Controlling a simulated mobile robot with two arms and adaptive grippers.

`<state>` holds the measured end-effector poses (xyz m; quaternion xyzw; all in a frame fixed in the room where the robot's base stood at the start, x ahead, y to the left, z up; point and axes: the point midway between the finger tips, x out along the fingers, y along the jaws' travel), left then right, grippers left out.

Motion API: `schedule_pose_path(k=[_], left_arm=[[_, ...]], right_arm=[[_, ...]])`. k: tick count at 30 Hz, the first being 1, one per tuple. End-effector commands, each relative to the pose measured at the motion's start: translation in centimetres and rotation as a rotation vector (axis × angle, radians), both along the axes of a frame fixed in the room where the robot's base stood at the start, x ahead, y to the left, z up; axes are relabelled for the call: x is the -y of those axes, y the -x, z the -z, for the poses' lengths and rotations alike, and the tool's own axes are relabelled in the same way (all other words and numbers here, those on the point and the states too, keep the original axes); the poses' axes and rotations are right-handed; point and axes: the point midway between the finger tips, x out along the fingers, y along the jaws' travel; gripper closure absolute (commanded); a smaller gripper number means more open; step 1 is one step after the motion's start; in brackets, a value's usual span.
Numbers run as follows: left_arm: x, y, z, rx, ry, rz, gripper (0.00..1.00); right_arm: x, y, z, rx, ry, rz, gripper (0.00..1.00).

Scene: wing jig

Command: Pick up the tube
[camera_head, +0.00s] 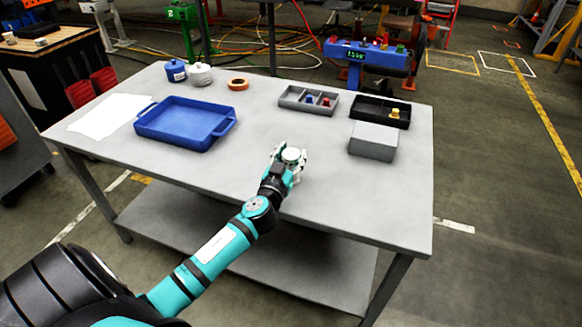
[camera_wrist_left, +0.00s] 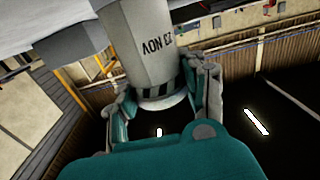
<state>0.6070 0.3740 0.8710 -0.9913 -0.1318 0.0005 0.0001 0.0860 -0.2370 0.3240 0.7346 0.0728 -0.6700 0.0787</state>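The tube (camera_wrist_left: 150,45) is a pale grey-white cylinder with dark lettering and a dark striped band near one end. In the head view its round white end (camera_head: 292,155) faces up near the table's front edge. My left gripper (camera_head: 287,163) is around it, and in the left wrist view my left gripper's fingers (camera_wrist_left: 166,95) flank the banded end, one on each side. They are very near the tube; I cannot tell whether both press on it. Whether the tube's lower end touches the table is hidden. My right gripper is in neither view.
The grey table (camera_head: 240,130) has clear room around the gripper. A blue tray (camera_head: 185,123), white paper (camera_head: 108,115), two small jars and an orange tape roll (camera_head: 238,83) lie left and behind. A grey divided bin (camera_head: 308,100), black bin (camera_head: 381,110) and grey box (camera_head: 373,141) stand right.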

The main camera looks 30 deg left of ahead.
Motion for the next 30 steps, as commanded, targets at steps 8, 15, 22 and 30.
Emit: schedule_pose_path(k=[8,15,22,30], left_arm=[[0.0,0.0,0.0,0.001,0.0,0.0,0.95],[0.0,0.0,-0.3,0.002,-0.001,0.0,0.96],[0.0,0.0,-2.2,0.004,0.0,0.0,0.96],[1.4,3.1,-3.7,0.0,0.003,0.002,0.96]], right_arm=[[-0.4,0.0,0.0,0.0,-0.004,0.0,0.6],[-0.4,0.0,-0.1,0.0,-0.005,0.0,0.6],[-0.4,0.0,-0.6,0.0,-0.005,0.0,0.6],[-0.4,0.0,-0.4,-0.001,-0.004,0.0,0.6]])
